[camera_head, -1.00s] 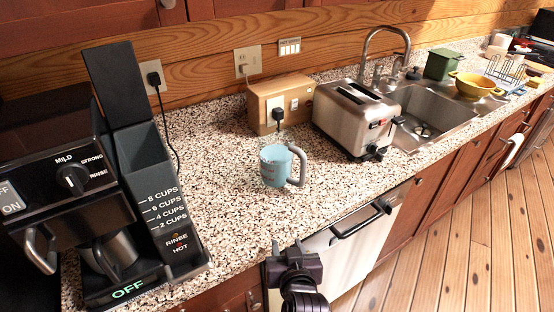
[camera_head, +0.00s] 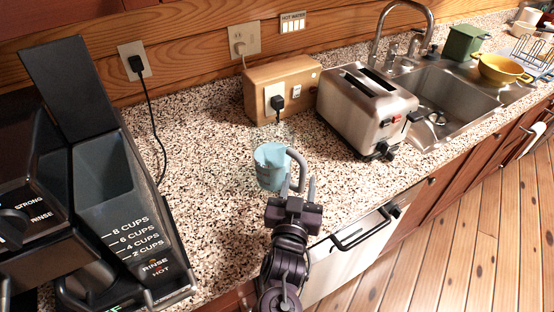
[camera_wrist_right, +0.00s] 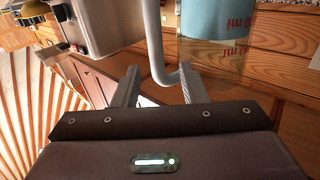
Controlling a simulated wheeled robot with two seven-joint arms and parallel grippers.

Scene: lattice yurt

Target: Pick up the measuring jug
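The measuring jug (camera_head: 270,168) is light blue and translucent with a grey handle, and it stands upright on the speckled counter left of the toaster. In the right wrist view its lower body (camera_wrist_right: 218,25) shows red markings at the upper right. My right gripper (camera_head: 297,187) is at the handle side of the jug, low and close. In the right wrist view the gripper (camera_wrist_right: 160,76) is open, with the grey handle (camera_wrist_right: 154,40) lined up between its two fingers. I cannot tell whether a finger touches it. My left gripper is not in view.
A steel toaster (camera_head: 366,108) stands right of the jug, with a wooden socket box (camera_head: 262,92) behind. A coffee machine (camera_head: 105,185) fills the left. The sink (camera_head: 455,92) is at the right. The counter between coffee machine and jug (camera_head: 205,160) is clear.

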